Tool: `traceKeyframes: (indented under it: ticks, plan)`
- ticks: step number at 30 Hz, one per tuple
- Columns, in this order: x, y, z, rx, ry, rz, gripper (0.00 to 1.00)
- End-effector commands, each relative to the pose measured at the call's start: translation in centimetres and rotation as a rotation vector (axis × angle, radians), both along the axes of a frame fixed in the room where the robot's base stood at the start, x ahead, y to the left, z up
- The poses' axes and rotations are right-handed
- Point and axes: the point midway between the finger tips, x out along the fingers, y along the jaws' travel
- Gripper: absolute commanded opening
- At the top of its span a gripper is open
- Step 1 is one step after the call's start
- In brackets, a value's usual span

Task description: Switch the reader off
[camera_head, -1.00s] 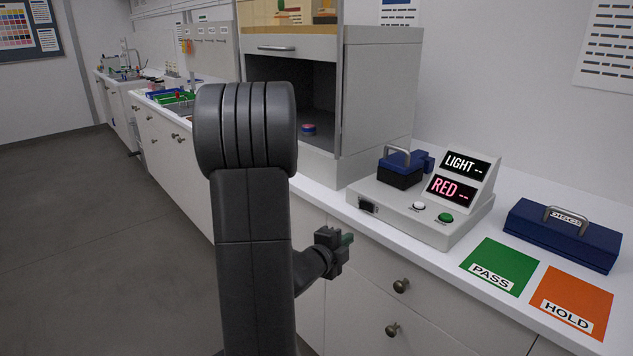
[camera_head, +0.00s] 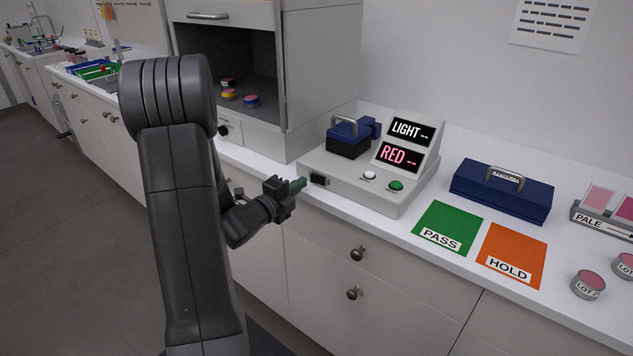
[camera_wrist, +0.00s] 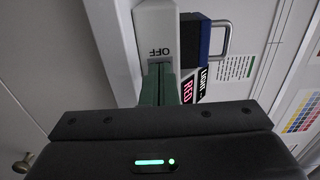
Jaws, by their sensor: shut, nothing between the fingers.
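The reader (camera_head: 345,188) is a pale grey box on the white counter, with lit displays (camera_head: 400,155) reading LIGHT and RED. A black switch (camera_head: 319,180) is at the left end of its front part; a white and a green button (camera_head: 396,186) lie to its right. My gripper (camera_head: 299,185) is shut and empty, its green fingertips just left of the switch. In the wrist view the shut fingertips (camera_wrist: 160,72) are over the reader's edge (camera_wrist: 155,20), just below the printed word OFF. They hide the switch there, so I cannot tell whether they touch it.
A blue-black block with a handle (camera_head: 348,138) sits on the reader. The green PASS mat (camera_head: 447,218), orange HOLD mat (camera_head: 515,245) and blue handled case (camera_head: 500,192) lie to the right. An open cabinet (camera_head: 325,75) with several jars stands behind left.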

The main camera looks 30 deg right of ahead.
Motion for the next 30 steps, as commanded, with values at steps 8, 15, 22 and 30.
traceKeyframes:
  ticks: [8,15,22,30]
  plan:
    - [0.4,-1.0,0.0,0.0,0.001,0.001,0.0]
    - [0.4,-1.0,0.0,0.0,0.001,0.001,0.0]
    - [0.6,-1.3,0.0,-0.001,0.001,0.001,0.0]
    - [0.8,-1.8,0.0,-0.001,0.002,0.001,0.0]
